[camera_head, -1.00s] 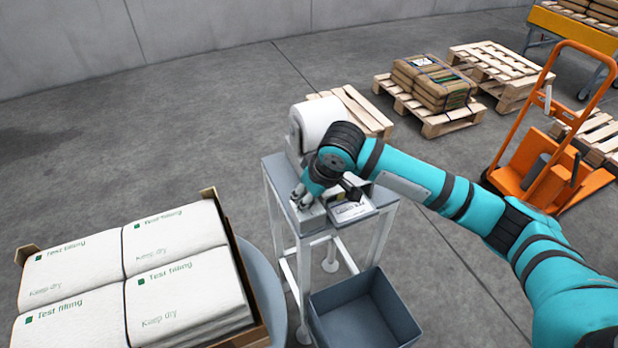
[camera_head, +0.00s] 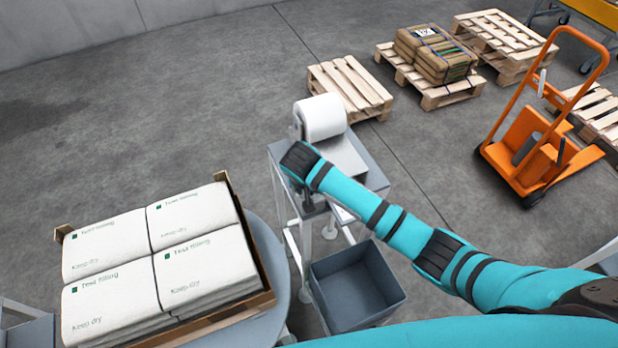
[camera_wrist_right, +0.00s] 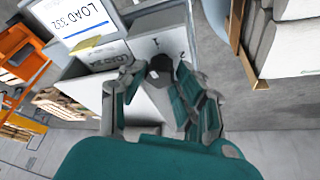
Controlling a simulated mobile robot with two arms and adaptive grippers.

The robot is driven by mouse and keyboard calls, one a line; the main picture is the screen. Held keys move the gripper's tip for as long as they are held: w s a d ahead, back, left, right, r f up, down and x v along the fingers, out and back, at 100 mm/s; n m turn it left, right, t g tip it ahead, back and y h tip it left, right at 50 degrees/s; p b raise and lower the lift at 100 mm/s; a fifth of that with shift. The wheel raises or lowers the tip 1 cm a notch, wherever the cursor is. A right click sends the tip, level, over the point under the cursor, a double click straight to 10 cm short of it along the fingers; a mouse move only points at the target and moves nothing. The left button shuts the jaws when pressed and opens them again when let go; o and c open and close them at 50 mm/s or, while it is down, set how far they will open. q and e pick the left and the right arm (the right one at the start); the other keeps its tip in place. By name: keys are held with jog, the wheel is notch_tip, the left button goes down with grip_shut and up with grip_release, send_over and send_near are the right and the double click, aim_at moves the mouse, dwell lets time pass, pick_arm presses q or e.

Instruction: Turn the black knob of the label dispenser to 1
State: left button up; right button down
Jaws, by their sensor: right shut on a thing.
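The label dispenser (camera_head: 345,156) is a grey unit with a white label roll (camera_head: 320,117), standing on a stand in the middle of the head view. Its black knob (camera_wrist_right: 160,66) shows in the right wrist view, beside a grey face (camera_wrist_right: 168,43) with small printed marks, one resembling a 1. My right gripper (camera_wrist_right: 155,76) has its fingers on both sides of the knob and is shut on it. In the head view my right wrist covers the knob and most of the fingers. The knob's exact pointing direction cannot be told. My left gripper is not in view.
A screen (camera_wrist_right: 76,16) reads LOAD 332. A grey bin (camera_head: 352,310) stands below the dispenser. A carton (camera_head: 262,257) of white bags is at the left. Pallets (camera_head: 350,86) and an orange hand truck (camera_head: 530,145) stand behind on open floor.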

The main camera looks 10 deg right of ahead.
jog(key=shift+w+m+h+p, duration=0.1)
jog(key=shift+m+h+p, duration=0.4)
jog(key=shift+m, duration=0.5)
jog(key=c, duration=1.2)
grip_release()
jog(key=v, duration=1.2)
jog(key=shift+w+d+r, duration=0.15)
